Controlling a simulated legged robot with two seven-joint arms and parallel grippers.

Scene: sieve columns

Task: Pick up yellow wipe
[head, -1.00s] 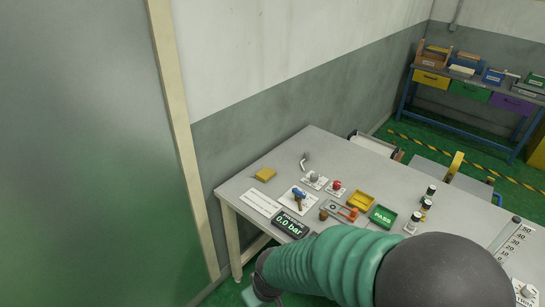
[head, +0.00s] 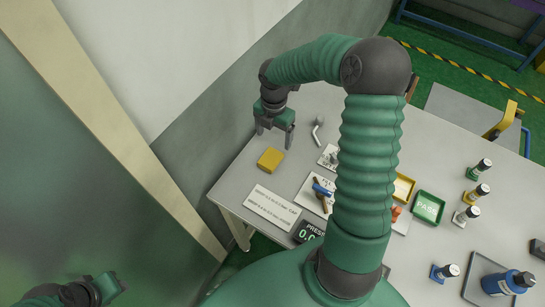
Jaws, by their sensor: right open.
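The yellow wipe (head: 270,160) is a small flat yellow block lying on the grey table (head: 225,190) near its left end. My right gripper (head: 273,137) is open and empty, with its fingers pointing down. It shows just behind the wipe, above the table, and does not appear to touch it. My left gripper (head: 107,290) is at the bottom left, away from the table; its jaws are not clear enough to read.
A metal hook-like fitting (head: 318,130) lies right of my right gripper. A white label plate (head: 274,207) and a blue-handled valve (head: 322,190) are in front. A green PASS tray (head: 428,207) and several small bottles stand to the right. The wall borders the table's left side.

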